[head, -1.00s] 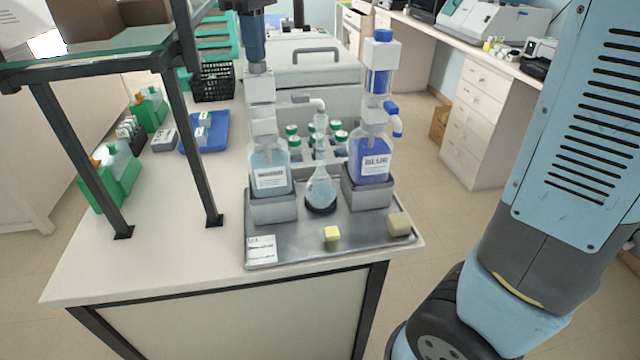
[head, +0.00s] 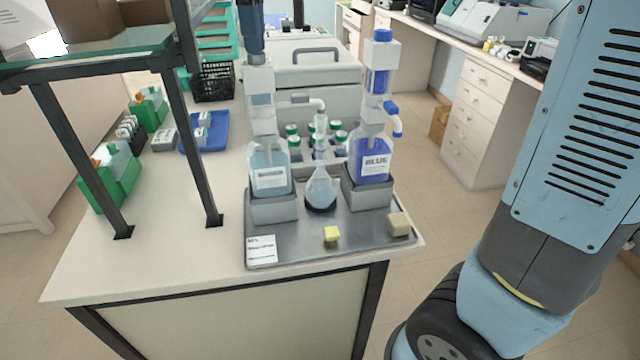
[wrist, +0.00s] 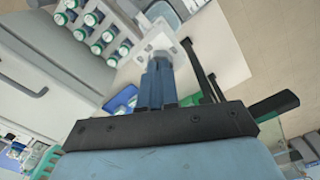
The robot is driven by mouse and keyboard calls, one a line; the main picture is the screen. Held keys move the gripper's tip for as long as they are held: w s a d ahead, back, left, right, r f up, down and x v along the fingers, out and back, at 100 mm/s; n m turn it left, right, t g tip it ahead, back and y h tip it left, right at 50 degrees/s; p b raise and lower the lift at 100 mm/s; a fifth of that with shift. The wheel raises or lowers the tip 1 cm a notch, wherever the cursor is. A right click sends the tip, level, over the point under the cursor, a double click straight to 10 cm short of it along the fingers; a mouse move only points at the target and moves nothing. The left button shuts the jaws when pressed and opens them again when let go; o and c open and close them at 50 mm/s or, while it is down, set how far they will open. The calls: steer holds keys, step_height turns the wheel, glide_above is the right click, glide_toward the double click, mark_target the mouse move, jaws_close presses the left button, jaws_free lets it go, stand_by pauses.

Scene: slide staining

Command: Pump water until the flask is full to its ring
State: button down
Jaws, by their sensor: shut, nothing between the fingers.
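The flask (head: 320,188) stands upright on the metal tray (head: 300,235), under the bent white spout of the left dispenser. Pale liquid shows in its round bulb; the exact level and the ring are too small to tell. The left dispenser bottle (head: 269,172) holds pale clear liquid and has a tall white pump with its head (head: 259,75) raised. My gripper (head: 254,58) is shut and empty, pointing down at the top of this head. In the wrist view my closed fingers (wrist: 156,62) end at the white pump head (wrist: 160,40); contact cannot be told.
A bottle labelled BLUE (head: 372,165) with its own pump stands right of the flask. Yellow (head: 331,234) and beige (head: 398,224) blocks and a white card (head: 261,249) lie on the tray. Green-capped bottles (head: 293,135) stand behind. A shelf post (head: 190,140) rises to the left.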

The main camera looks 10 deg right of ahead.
steer(key=shift+r, duration=2.05)
steer(key=shift+f, duration=0.35)
steer(key=shift+f, duration=0.35)
